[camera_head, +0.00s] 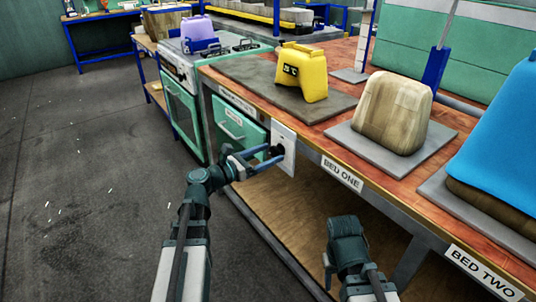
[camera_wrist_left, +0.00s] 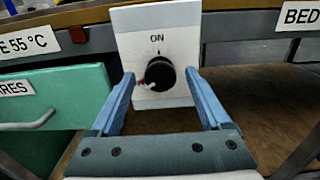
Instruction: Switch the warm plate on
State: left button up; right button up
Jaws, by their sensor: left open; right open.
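A white switch panel (camera_head: 284,149) with a black round knob (camera_wrist_left: 159,74) is on the bench front. The knob's red and white pointer mark faces lower left, while the ON label (camera_wrist_left: 157,39) and its tick are straight above. My left gripper (camera_head: 272,154) is open, with its blue fingers on either side of the knob; I cannot tell whether they touch it. A dark slab (camera_head: 240,72) on the bench above, probably the warm plate, carries a yellow moulded piece (camera_head: 302,74). My right wrist (camera_head: 347,242) shows below the bench edge, but its fingers are hidden.
Left of the panel are a green drawer (camera_head: 240,124) with a handle and a green stove (camera_head: 184,112). To the right, a beige block (camera_head: 391,113) and a blue piece (camera_head: 500,145) sit on grey plates. Open floor lies left.

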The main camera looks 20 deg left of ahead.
pick_arm(q)
jog(key=shift+w+d, duration=0.1)
jog(key=shift+w, duration=0.05)
grip_shut()
dwell(0.4)
